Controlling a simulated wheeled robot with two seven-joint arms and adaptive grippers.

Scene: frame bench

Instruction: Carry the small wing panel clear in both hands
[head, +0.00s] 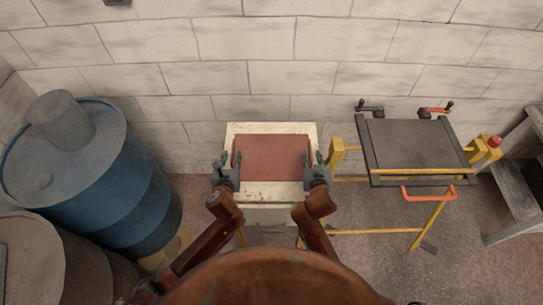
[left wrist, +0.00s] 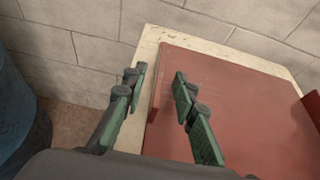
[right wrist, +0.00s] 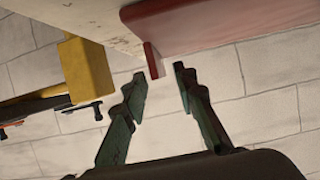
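The small wing panel is a flat red plate (head: 271,157) lying on a cream-topped stand (head: 240,128) in the head view. My left gripper (head: 226,162) is at its left edge. In the left wrist view its fingers (left wrist: 158,78) are apart, one outside the panel's edge and one over the red panel (left wrist: 235,105). My right gripper (head: 313,159) is at the right edge. In the right wrist view its fingers (right wrist: 160,78) are apart, with the panel's down-turned red lip (right wrist: 153,60) near and between the tips. I cannot tell whether either gripper touches the panel.
A yellow frame with a dark flat top (head: 415,143), crank handles and an orange handle (head: 428,197) stands to the right. A blue drum (head: 95,175) stands at left. A grey bench (head: 515,185) is far right. A block wall (head: 270,80) is close behind.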

